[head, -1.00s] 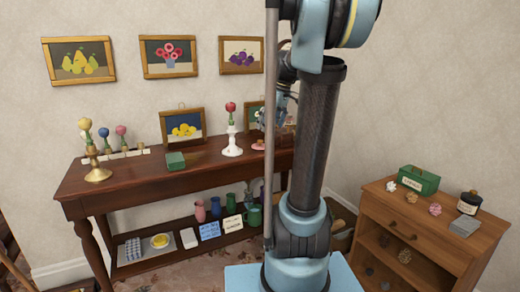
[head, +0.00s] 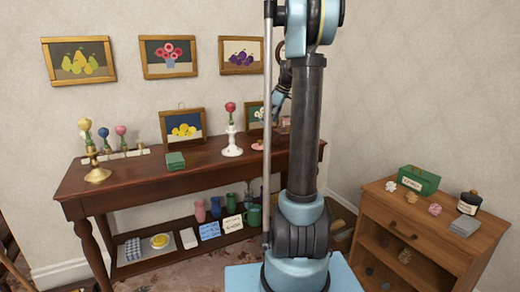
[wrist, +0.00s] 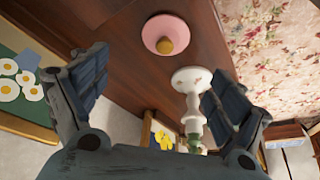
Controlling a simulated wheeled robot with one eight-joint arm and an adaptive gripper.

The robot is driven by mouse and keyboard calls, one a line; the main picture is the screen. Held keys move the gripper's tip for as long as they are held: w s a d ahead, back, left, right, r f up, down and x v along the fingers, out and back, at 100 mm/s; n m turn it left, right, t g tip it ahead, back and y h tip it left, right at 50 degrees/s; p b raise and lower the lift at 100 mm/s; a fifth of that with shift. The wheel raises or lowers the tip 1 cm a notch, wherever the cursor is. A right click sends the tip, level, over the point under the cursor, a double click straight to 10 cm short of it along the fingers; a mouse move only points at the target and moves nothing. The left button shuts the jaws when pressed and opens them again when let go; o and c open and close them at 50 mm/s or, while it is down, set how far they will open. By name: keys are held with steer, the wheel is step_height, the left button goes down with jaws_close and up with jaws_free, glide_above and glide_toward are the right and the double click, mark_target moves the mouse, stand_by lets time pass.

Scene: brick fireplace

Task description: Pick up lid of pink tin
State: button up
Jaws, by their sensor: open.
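The pink round lid (wrist: 166,35) has a gold-brown knob and lies flat on the dark wood table (wrist: 120,60) in the wrist view. In the head view it is a small pink disc (head: 258,146) just right of the white candlestick (head: 232,140). A pinkish shape (head: 284,124) partly behind my arm may be the tin; I cannot tell. My gripper (wrist: 158,68) is open and empty, its fingers apart from the lid, which appears beyond the fingertips. In the head view my arm partly hides the gripper.
The white candlestick (wrist: 192,85) shows near my right finger. A framed fried-egg-like flower picture (wrist: 18,85) is near the left finger. A framed lemon picture (head: 182,127) and green box (head: 175,161) stand farther left on the table. A cabinet (head: 430,225) is at right.

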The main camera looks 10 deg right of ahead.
mark_target(260, 141)
steer(key=x, duration=0.6)
steer(key=shift+f, duration=0.1)
steer(key=shift+s+x, duration=0.15)
steer(key=shift+x, duration=1.2)
steer(key=shift+s+x, duration=0.15)
steer(key=shift+x, duration=1.25)
steer(key=c, duration=0.9)
